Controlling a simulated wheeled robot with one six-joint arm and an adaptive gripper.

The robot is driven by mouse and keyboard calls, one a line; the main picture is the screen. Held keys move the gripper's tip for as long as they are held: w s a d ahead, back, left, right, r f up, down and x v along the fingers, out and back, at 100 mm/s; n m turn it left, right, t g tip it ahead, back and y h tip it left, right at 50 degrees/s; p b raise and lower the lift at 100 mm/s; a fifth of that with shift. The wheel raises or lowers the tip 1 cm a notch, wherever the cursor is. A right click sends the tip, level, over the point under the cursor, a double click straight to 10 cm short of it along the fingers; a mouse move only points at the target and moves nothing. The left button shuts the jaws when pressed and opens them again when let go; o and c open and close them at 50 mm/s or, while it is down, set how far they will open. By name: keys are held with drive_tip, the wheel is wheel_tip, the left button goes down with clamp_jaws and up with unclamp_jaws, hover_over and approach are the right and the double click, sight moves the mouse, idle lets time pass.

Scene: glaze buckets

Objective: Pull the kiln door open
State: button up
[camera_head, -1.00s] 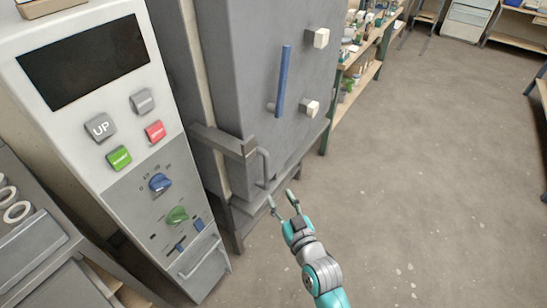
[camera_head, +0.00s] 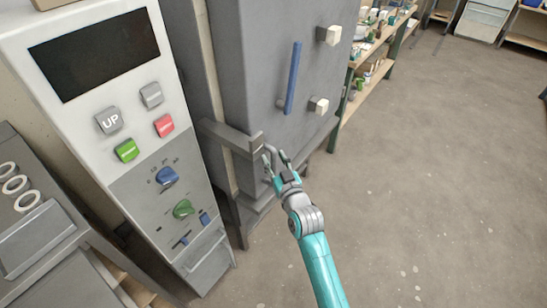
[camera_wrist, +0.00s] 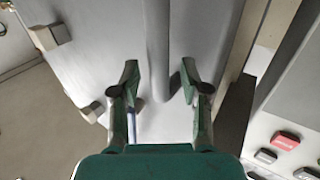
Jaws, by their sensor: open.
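The kiln door (camera_head: 265,60) is a tall grey panel that looks shut in the head view. A blue bar (camera_head: 292,78) and two pale knobs (camera_head: 328,35) stand on its face. In the wrist view this grey bar (camera_wrist: 158,45) comes down between my fingers. My gripper (camera_head: 276,158) is open at the handle, one finger to each side of the bar in the wrist view (camera_wrist: 159,82). I see no clear contact.
A control panel (camera_head: 135,150) with a dark screen, buttons and dials stands at the left. A grey bracket (camera_head: 228,134) sits beside the handle. Shelves with pots (camera_head: 375,60) stand beyond the kiln. The floor (camera_head: 430,180) at the right is clear.

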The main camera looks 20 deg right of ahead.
drive_tip(key=shift+w, duration=0.6)
clamp_jaws()
drive_tip(key=shift+s, duration=0.1)
